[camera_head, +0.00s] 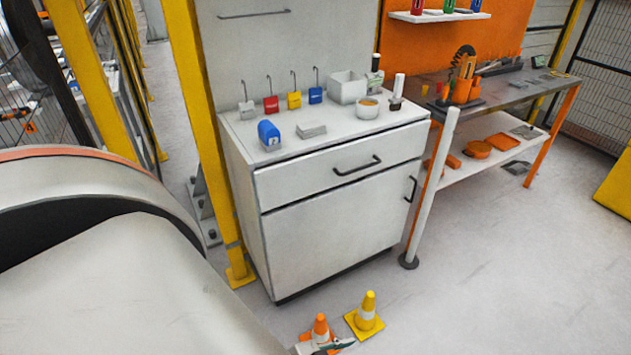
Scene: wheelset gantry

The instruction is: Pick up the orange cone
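The orange cone (320,328) stands upright on the floor at the bottom edge of the view. It has a pale band, and its lower part is partly hidden. A small grey-white piece with a dark stripe (334,345) lies across the front of its base, cut off by the frame edge; I cannot tell what it is. A yellow cone (367,312) with a pale band and square yellow base stands upright just to the right and behind.
A white cabinet (335,218) with small objects on top stands behind the cones. A post (431,190) and a workbench (510,88) are to its right. A large pale curved form fills the left foreground. The floor (500,270) right of the cones is clear.

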